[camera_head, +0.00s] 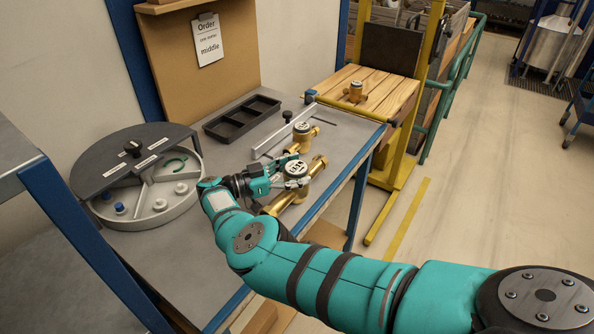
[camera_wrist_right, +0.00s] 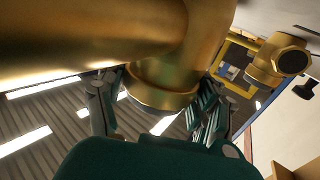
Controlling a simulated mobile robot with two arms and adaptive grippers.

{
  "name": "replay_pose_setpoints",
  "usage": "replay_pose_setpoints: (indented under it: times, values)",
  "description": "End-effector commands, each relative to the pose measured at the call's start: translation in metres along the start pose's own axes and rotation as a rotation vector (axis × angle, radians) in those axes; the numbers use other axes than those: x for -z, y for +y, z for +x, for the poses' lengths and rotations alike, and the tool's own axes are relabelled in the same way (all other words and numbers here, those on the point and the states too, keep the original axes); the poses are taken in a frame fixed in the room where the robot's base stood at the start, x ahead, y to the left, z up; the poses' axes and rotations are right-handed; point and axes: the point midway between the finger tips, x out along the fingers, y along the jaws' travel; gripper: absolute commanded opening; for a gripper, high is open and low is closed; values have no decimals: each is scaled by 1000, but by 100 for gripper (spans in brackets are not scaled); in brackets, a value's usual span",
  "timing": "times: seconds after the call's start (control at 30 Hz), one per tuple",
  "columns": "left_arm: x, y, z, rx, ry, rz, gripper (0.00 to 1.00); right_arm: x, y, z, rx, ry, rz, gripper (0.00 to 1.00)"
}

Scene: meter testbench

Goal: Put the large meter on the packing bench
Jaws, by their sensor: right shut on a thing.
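The large meter (camera_head: 295,194) is a brass body with pipe ends and a round dial on top, at the right edge of the grey bench. My right gripper (camera_head: 280,177) is shut on the large meter from its left side. In the right wrist view the brass body (camera_wrist_right: 165,85) fills the upper part, between the fingers (camera_wrist_right: 155,115). I cannot tell whether the meter touches the bench. The packing bench (camera_head: 398,95), with a slatted wooden top, stands beyond the grey bench. A small brass meter (camera_head: 355,91) is on it. My left gripper is out of view.
A middle-sized brass meter (camera_head: 303,138) stands just behind the large one, by a pale rail (camera_head: 275,138). A black tray (camera_head: 243,118) and a round grey divided container (camera_head: 130,208) occupy the grey bench (camera_head: 220,145). A yellow post (camera_head: 428,60) borders the packing bench.

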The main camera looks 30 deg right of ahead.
Motion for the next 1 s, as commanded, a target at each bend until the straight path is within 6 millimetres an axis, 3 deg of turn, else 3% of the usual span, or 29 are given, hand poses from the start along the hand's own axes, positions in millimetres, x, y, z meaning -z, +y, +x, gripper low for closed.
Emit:
replay_pose_setpoints:
  times: [0.13, 0.47, 0.5, 0.67, 1.0]
  values:
    - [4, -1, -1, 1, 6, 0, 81, 7, -2, 0, -1, 9, 10, 9]
    - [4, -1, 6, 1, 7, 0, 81, 1, -1, 0, -1, 9, 10, 9]
    - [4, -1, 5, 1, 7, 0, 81, -3, 0, 0, -1, 1, 3, 70]
    - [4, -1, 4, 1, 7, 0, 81, -3, 0, 0, 0, 1, 3, 91]
    - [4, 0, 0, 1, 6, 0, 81, 1, 0, 0, 0, 1, 3, 92]
